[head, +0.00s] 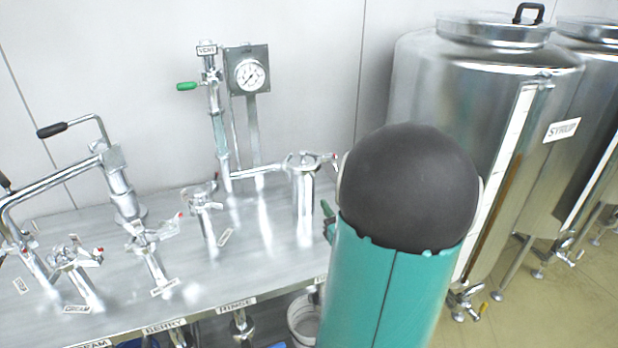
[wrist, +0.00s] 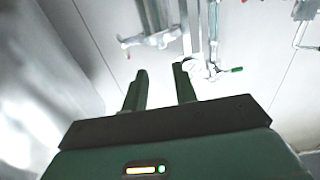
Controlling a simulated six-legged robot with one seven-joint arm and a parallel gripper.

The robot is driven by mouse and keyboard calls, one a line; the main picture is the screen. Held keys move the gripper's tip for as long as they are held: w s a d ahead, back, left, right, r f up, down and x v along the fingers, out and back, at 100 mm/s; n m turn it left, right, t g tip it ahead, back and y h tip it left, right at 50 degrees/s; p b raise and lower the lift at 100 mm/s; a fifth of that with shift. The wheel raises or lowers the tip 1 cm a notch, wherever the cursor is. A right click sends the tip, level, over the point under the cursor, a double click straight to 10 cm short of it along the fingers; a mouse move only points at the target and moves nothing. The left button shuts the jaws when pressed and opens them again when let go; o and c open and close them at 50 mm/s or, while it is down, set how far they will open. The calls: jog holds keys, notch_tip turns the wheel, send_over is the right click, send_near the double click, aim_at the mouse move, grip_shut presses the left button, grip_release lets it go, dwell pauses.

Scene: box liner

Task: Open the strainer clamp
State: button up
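The strainer appears to be the upright metal cylinder (head: 304,195) near the right end of the steel bench, though no label on it can be read. A clamp (head: 308,158) with a red-tipped end sits around its top, and I cannot make out whether it is fastened. The same clamp and its red tip seem to show at the top of the wrist view (wrist: 152,40), upside down. In the head view my own arm hides most of the gripper.
A pipe with a green-handled valve (head: 188,87) and a pressure gauge (head: 250,75) stand behind the strainer. Several labelled clamp fittings and a black-handled pipe (head: 66,129) fill the bench's left. A large syrup tank (head: 425,85) stands close on the right.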

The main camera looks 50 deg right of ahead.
aim_at(314, 177)
jog(key=x, duration=1.3)
jog(key=shift+d+r, duration=0.1)
jog(key=shift+d, duration=0.05)
grip_shut()
